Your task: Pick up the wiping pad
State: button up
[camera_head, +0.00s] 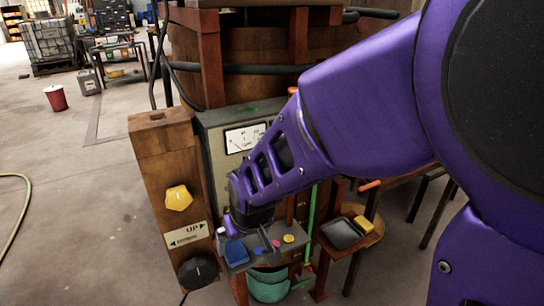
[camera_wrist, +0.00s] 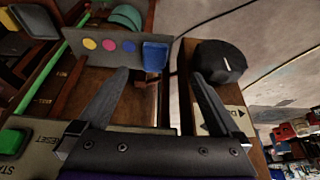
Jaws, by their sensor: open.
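A small blue block (camera_head: 236,254), which may be the wiping pad, lies at the left end of a narrow grey shelf (camera_head: 262,262). In the wrist view the blue block (camera_wrist: 155,56) shows just beyond my gripper (camera_wrist: 158,78), between the lines of its two fingers. The fingers are spread and empty. In the head view my gripper (camera_head: 250,238) hangs close above the shelf, and my arm hides part of it. A yellow block (camera_head: 363,224) lies by a dark tray (camera_head: 341,233) on another stand to the right; I cannot tell which block is the pad.
Coloured discs (camera_wrist: 109,45) sit on the shelf beside the blue block. A wooden post with a black knob (camera_head: 198,272) and a yellow knob (camera_head: 178,197) stands at left. A teal bucket (camera_head: 268,288) is below the shelf. A green pole (camera_head: 311,215) stands to the right.

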jog(key=b, duration=0.3)
send_near(240, 260)
jog(key=x, duration=0.4)
jog(key=shift+s+a+f, duration=0.1)
jog(key=shift+a+f, duration=0.1)
jog(key=shift+f, duration=0.2)
jog(key=b+x, duration=0.1)
jog(key=x, duration=0.3)
jog(key=shift+w+f, duration=0.1)
jog(key=shift+w, duration=0.15)
